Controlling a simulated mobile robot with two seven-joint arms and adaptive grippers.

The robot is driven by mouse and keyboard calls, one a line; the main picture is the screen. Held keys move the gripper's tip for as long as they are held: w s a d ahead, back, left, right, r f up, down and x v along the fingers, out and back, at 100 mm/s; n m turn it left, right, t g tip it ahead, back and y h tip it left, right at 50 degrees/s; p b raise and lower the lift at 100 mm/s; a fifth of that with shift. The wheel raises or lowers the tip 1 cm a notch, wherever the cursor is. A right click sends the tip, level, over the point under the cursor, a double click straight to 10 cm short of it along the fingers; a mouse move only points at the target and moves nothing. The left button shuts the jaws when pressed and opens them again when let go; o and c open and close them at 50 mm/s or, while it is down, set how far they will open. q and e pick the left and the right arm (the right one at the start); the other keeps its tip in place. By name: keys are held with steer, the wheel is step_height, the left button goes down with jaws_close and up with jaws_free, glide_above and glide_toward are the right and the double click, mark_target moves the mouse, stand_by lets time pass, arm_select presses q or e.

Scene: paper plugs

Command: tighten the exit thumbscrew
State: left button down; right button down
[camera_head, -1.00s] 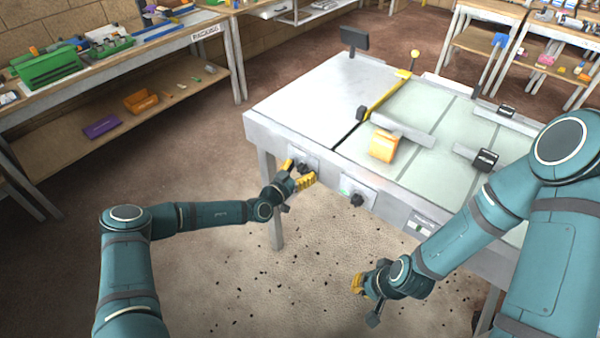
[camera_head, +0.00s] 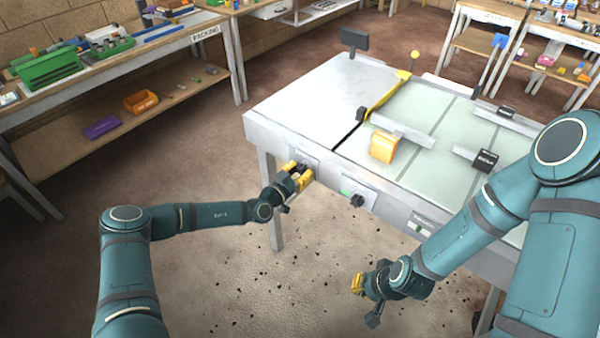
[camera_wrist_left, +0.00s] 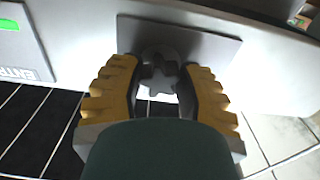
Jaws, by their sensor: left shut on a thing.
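My left gripper (camera_head: 301,177) is at the front panel of the table-like machine (camera_head: 290,90), at the left one of the knobs there. In the left wrist view its yellow fingers (camera_wrist_left: 155,88) are closed on both sides of a grey lobed thumbscrew (camera_wrist_left: 160,82), which stands on a dark plate (camera_wrist_left: 205,48). In the head view the fingers mostly hide this thumbscrew. A second dark knob (camera_head: 357,200) sits to the right on a light plate with a green mark. My right gripper (camera_head: 357,284) hangs low in front of the machine, away from the knobs; its finger opening is unclear.
A packing bench (camera_head: 120,60) stands at the left, and shelves at the back right. The floor before the machine is open.

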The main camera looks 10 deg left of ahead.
mark_target(300, 172)
arm_select(q)
steer(key=shift+m+p, duration=0.5)
steer(key=shift+m, duration=0.1)
steer(key=shift+m+p, duration=0.65)
steer(key=shift+m, duration=0.45)
steer(key=c, duration=0.6)
jaws_free()
steer(key=shift+p+v, duration=0.8)
steer(key=shift+v, duration=1.15)
